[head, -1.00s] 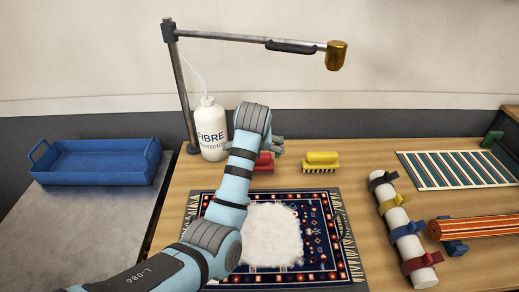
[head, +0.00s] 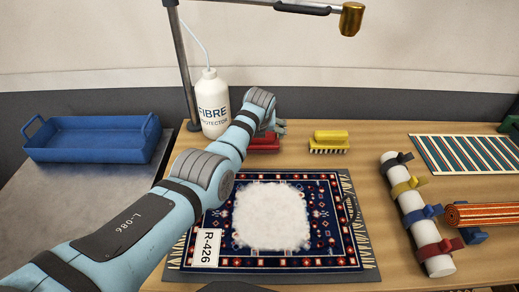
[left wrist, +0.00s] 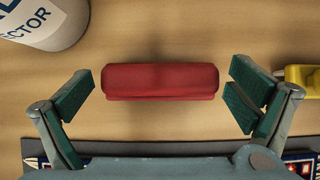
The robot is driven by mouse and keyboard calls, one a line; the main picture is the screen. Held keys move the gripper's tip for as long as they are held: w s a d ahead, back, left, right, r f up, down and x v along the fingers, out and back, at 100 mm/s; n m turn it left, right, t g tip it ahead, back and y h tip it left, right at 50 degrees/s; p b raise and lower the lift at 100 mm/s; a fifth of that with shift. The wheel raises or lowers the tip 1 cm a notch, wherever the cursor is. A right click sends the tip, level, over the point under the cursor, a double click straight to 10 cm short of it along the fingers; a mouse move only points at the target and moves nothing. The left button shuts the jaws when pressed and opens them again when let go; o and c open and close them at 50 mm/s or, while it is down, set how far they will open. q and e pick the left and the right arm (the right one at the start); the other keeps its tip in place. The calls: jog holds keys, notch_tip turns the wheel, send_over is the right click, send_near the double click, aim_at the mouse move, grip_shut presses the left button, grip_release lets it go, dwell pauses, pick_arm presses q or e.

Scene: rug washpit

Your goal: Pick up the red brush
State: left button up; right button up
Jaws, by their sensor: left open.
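The red brush (head: 264,143) lies on the wooden table behind the rug, partly hidden by my left arm in the head view. In the left wrist view the red brush (left wrist: 160,82) lies crosswise, with its red top facing me. My left gripper (left wrist: 160,97) is open, with one green-padded finger off each end of the brush. Neither finger appears to touch it. In the head view my left gripper (head: 272,127) is over the brush, mostly hidden by its own wrist. My right gripper is not in view.
A white fibre protector bottle (head: 212,105) stands left of the brush, and a yellow brush (head: 329,142) lies to its right. A patterned rug (head: 335,215) with white foam lies in front. A lamp-like brass head (head: 352,18) hangs above. A blue tray (head: 92,139) is at left.

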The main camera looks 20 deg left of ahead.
pick_arm(q)
jog(key=shift+w+f, duration=0.15)
jog(key=shift+f, duration=0.3)
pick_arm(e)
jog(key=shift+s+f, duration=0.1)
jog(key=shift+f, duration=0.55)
pick_arm(q)
jog(key=shift+w, duration=0.1)
jog(key=shift+a+r, duration=0.1)
jog(key=c, duration=1)
notch_tip(320, 180, up, 6)
jog(key=shift+f+p, duration=0.25)
jog(key=shift+p, duration=0.85)
notch_tip(320, 180, up, 14)
jog(key=shift+r+p, duration=0.25)
jog(key=shift+p, duration=0.35)
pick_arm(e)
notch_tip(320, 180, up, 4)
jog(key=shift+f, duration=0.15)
